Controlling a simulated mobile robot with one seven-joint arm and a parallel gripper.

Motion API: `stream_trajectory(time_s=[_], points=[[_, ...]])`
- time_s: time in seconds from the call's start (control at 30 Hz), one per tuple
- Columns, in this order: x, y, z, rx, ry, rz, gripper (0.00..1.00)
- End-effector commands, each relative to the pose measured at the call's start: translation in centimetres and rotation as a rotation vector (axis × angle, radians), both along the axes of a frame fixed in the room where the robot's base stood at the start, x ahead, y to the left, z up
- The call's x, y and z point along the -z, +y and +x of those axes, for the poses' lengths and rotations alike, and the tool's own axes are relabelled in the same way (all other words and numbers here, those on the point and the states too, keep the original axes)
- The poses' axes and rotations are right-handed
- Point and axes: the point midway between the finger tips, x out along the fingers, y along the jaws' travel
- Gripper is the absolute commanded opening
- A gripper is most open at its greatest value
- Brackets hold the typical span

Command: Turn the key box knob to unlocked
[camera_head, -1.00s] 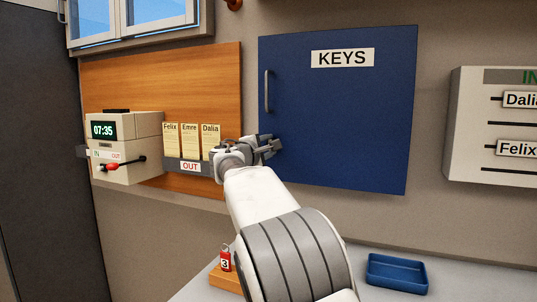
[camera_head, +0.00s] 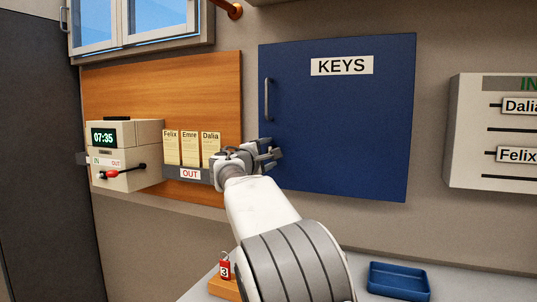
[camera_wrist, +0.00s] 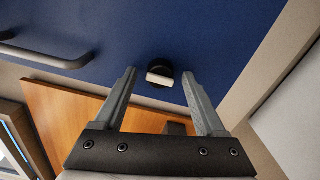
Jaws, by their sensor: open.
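The blue key box (camera_head: 340,130) with its KEYS label hangs on the wall in the head view. Its grey handle (camera_head: 267,99) is on the door's left side. In the wrist view the knob (camera_wrist: 160,76) has a black round base and a pale bar lying nearly level, slightly tilted. In the head view the knob is hidden behind my gripper. My gripper (camera_head: 272,153) is at the door's lower left. In the wrist view my gripper (camera_wrist: 162,88) is open, with the knob between the fingertips in the picture. I see no contact; the remaining distance is unclear.
A time clock (camera_head: 125,153) and a card rack marked OUT (camera_head: 190,174) are left of my gripper on a wooden panel. A name board (camera_head: 500,130) is at the right. Below are a blue tray (camera_head: 398,281) and a red tag numbered 3 (camera_head: 225,269).

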Motion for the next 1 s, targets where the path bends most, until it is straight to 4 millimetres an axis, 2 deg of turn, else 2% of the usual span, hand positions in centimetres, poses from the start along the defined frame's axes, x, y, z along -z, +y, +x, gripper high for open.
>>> stream_trajectory(time_s=[0.17,0.27,0.47,0.8,1.0], points=[[0.0,0.2,-0.4,-0.001,0.000,0.000,0.73],[0.1,0.6,-1.3,-0.002,0.000,0.000,0.73],[0.1,2.1,-4.9,-0.004,0.001,0.000,0.73],[0.0,5.1,-12.3,-0.004,0.001,0.002,0.73],[0.0,6.3,-15.1,-0.003,0.001,0.000,0.73]])
